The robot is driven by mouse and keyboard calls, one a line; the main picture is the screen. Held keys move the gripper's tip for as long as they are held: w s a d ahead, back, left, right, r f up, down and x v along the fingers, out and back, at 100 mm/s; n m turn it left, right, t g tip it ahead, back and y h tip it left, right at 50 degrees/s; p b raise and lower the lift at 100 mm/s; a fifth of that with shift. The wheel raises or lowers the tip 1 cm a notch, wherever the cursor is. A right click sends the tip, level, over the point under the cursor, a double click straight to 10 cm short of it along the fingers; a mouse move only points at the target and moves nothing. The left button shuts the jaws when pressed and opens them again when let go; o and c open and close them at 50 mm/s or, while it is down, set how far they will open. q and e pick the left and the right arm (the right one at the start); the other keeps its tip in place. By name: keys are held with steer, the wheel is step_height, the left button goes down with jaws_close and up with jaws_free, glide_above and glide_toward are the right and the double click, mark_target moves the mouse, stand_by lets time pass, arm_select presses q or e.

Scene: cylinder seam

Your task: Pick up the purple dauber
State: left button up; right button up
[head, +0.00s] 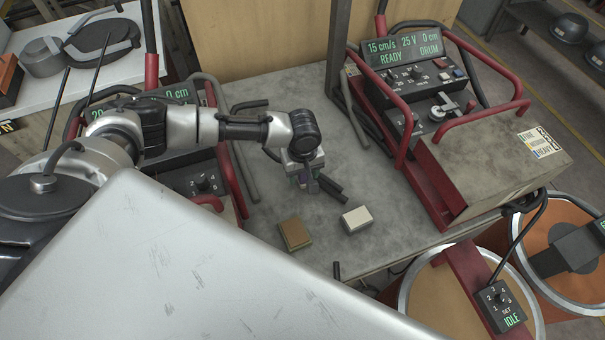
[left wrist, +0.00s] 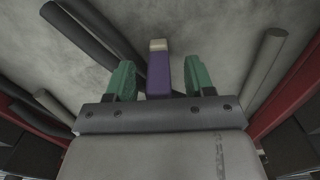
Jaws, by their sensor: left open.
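The purple dauber (left wrist: 159,75) has a pale cream tip. In the left wrist view it lies between the two green fingers of my left gripper (left wrist: 161,80), with a gap on each side. The gripper is open, and the dauber's near end is hidden by the gripper body. In the head view my left gripper (head: 306,175) is over the grey bench, pointing down, and a purplish bit of the dauber (head: 312,186) shows at it. My right gripper is in neither view.
Dark rods (head: 331,188) lie beside the gripper on the bench (head: 340,262). A brown block (head: 295,233) and a white-topped block (head: 357,219) lie nearer. A red-railed control unit (head: 490,165) stands right, another (head: 200,178) left. A dark post (head: 338,50) rises behind.

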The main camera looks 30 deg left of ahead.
arm_select(q)
steer(key=shift+c, duration=0.7)
steer(key=c, duration=0.5)
jaws_close()
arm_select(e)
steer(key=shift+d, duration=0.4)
arm_select(q)
steer(key=shift+r, duration=0.1)
